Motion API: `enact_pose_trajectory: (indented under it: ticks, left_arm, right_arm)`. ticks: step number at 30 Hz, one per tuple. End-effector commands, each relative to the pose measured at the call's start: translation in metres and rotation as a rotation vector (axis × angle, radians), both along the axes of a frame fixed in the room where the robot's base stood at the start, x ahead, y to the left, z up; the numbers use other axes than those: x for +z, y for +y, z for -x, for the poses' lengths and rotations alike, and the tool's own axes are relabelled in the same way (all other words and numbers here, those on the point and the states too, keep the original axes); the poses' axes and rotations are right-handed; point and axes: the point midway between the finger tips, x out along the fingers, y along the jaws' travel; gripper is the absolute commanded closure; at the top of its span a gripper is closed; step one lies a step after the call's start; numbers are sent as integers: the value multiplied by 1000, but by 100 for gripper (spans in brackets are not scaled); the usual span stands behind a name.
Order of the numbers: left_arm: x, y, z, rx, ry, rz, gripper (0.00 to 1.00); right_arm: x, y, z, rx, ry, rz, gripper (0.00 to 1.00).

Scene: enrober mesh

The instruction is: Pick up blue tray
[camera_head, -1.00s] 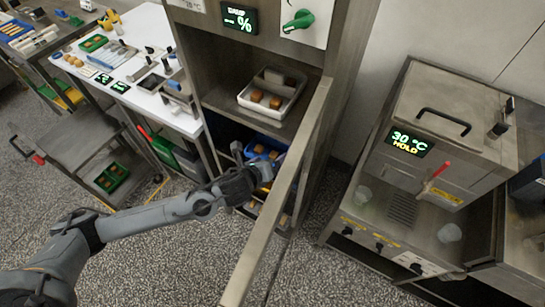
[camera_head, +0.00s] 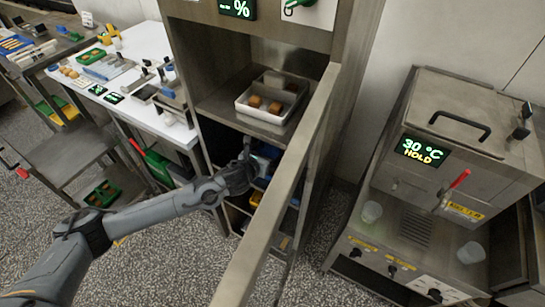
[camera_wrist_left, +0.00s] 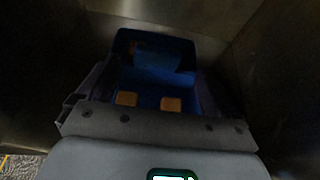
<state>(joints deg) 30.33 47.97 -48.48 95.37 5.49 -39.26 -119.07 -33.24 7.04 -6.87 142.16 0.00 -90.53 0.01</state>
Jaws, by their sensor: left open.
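The blue tray (camera_wrist_left: 158,90) shows in the left wrist view inside a dark steel compartment, with two small orange-brown pieces in its near part. In the head view a bit of blue (camera_head: 266,153) shows beyond my left gripper, mostly hidden by it. My left gripper (camera_head: 247,158) reaches into the cabinet's lower compartment, below the shelf. Its jaws are open, and in the left wrist view the fingers (camera_wrist_left: 155,100) lie on either side of the tray. Contact with the tray cannot be told. My right gripper is not in view.
A white tray (camera_head: 244,104) with brown pieces sits on the cabinet shelf above. The open cabinet door (camera_head: 283,186) stands right of my left arm. A steel machine (camera_head: 411,232) is farther right. A white table (camera_head: 148,116) with tools is at left.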

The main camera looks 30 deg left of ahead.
Motion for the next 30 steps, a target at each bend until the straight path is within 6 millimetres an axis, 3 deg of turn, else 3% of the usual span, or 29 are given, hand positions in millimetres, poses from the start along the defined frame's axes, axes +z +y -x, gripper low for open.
enact_pose_trajectory:
  ticks: [12, 23, 30]
  left_arm:
    - [-12, 6, -44, 2, -2, 2, 6]
    - [-13, 6, -49, 0, -1, 1, 6]
    - [-14, 6, -49, 0, -1, 1, 43]
  right_arm:
    - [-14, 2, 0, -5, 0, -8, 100]
    - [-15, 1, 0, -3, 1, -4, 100]
    - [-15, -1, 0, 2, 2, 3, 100]
